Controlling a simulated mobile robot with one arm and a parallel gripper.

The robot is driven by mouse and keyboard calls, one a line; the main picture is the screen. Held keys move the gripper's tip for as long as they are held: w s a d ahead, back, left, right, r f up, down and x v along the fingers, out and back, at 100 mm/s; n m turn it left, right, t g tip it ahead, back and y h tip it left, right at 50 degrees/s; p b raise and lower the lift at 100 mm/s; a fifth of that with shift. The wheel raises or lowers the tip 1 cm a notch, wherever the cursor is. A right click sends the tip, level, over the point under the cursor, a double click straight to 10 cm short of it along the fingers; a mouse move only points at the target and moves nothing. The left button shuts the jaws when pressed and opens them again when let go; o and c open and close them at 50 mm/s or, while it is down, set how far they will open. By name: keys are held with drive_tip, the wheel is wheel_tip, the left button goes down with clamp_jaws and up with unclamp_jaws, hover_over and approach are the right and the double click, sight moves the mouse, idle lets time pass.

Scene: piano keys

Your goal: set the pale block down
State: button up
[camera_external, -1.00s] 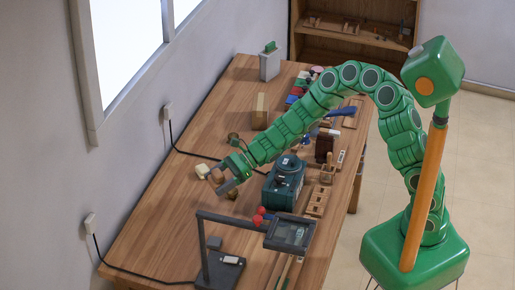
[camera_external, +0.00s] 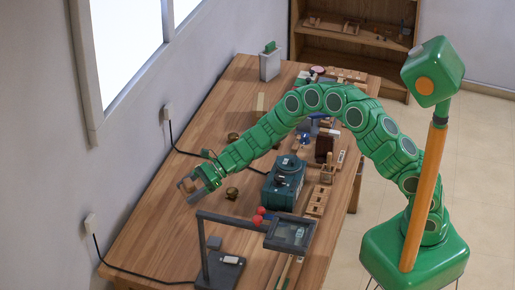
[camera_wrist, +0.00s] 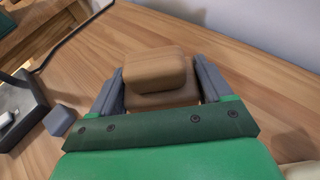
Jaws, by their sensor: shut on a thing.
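My gripper (camera_external: 187,187) is over the left part of the wooden table, near its wall side. In the wrist view my gripper (camera_wrist: 160,90) has its grey jaws on either side of a tan wooden block (camera_wrist: 155,68), with a second wooden face showing below it; I cannot tell if this is one piece or two. The block (camera_external: 190,186) is small in the outside view. Its gap to the table is unclear. A cream thing (camera_wrist: 300,171) shows at the wrist view's lower right corner, mostly cut off; it may be a pale block.
A round brass item (camera_external: 232,193) stands just right of my gripper. A teal machine (camera_external: 284,184) is further right. A dark lamp-like stand (camera_external: 218,268) is at the near end. Bare tabletop (camera_external: 165,222) lies in front and left. A cable runs along the wall.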

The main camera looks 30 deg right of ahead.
sight(185, 206)
drive_tip(key=shift+w+a+f, duration=0.45)
drive_tip(key=shift+f, duration=0.3)
drive_tip(key=shift+w+a+f, duration=0.4)
drive_tip(key=shift+f, duration=1.7)
drive_tip(key=shift+f, duration=0.15)
drive_tip(key=o, duration=1.2)
drive_tip(key=shift+d+r, duration=0.1)
drive_tip(key=shift+r, duration=0.1)
drive_tip(key=v, duration=1.1)
drive_tip(key=shift+d+r, duration=0.1)
drive_tip(key=shift+d, duration=0.3)
